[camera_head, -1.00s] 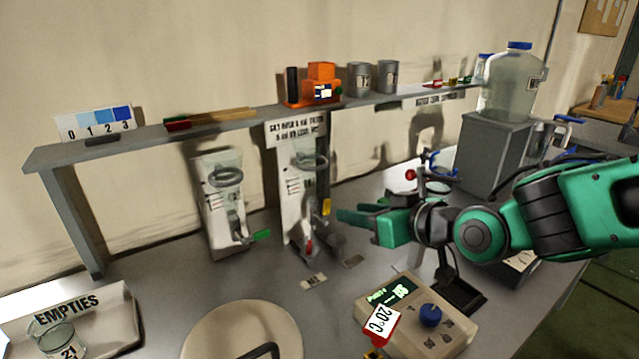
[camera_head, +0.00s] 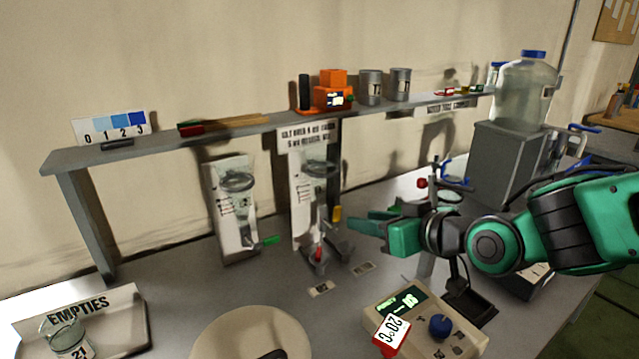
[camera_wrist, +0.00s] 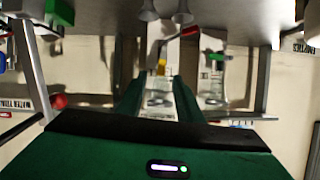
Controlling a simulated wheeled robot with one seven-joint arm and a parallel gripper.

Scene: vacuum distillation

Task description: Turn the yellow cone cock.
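The yellow cone cock (camera_head: 337,213) sits on the right side of the right glass apparatus (camera_head: 316,185), which stands upright against a white backing panel. My gripper (camera_head: 362,222) is just right of the cock in the head view, pointing left towards it. In the wrist view, which looks upside down, the yellow cock (camera_wrist: 161,67) shows ahead, between and beyond the two green fingers (camera_wrist: 158,88). The fingers are apart with nothing between them, and I see no contact with the cock.
A red-tipped part (camera_head: 318,254) is low on the same apparatus. A left apparatus with a green handle (camera_head: 268,240) stands nearby. A grey shelf (camera_head: 220,135) runs above. A heater box with a blue knob (camera_head: 440,325) and a round beige lid (camera_head: 245,335) are in front.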

